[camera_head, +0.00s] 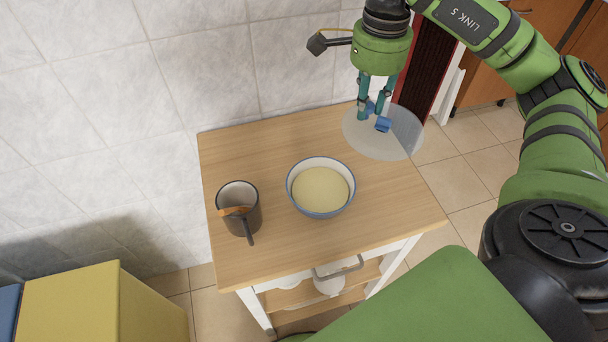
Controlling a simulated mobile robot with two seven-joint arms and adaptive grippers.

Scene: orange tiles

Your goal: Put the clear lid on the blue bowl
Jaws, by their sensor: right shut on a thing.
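The blue bowl (320,188), white inside with a blue rim and pale yellow contents, stands upright near the middle of the wooden table. It has nothing over it. The clear lid (398,141) is a round see-through disc at the table's far right, partly past its right edge. My right gripper (374,114) comes down from above and is shut on the lid at its blue knob (383,125). Whether the lid touches the table top I cannot tell. My left gripper is not in view.
A dark grey mug (239,209) with an orange item in it stands left of the bowl on the table (290,256). A tiled wall (180,80) runs behind the table. A yellow box (80,310) is at lower left. The table's front right is bare.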

